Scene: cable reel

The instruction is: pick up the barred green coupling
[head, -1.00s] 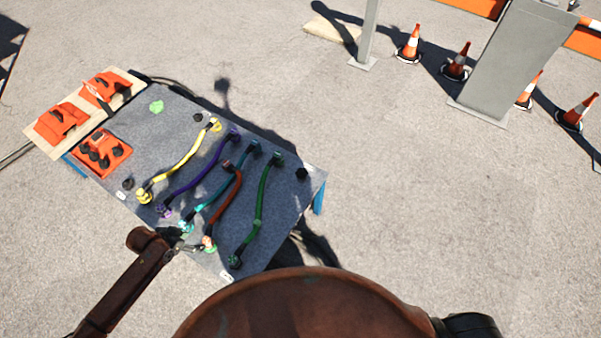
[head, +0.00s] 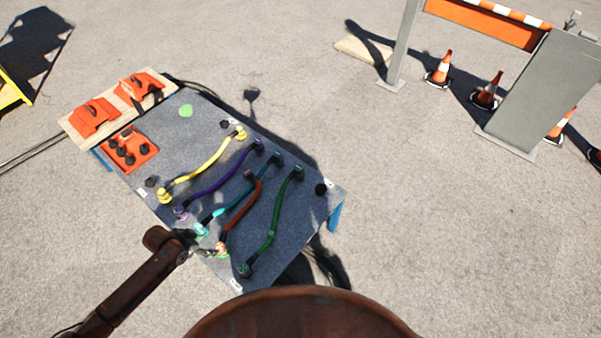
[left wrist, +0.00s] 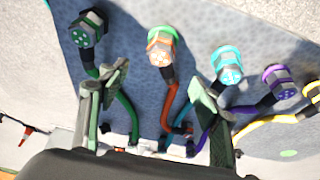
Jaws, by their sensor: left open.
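A dark green coupling (head: 244,270) sits at the near end of the green hose on the grey board. In the left wrist view it is a dark green hexagonal coupling (left wrist: 86,31) at upper left, with light marks on its face; I cannot make out bars. Another green coupling (head: 297,173) is at that hose's far end. My left gripper (head: 207,252) is open and empty near the board's front edge, by the orange coupling (head: 222,249). In the left wrist view its fingers (left wrist: 160,92) stand apart, with the green coupling beyond and left of them. My right gripper is not in view.
The cyan coupling (head: 201,229), purple coupling (head: 181,211) and yellow coupling (head: 165,196) line the board's near side. An orange block with black knobs (head: 130,149) and orange tools (head: 95,117) lie at the left. Cones (head: 439,69) and barriers stand far off.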

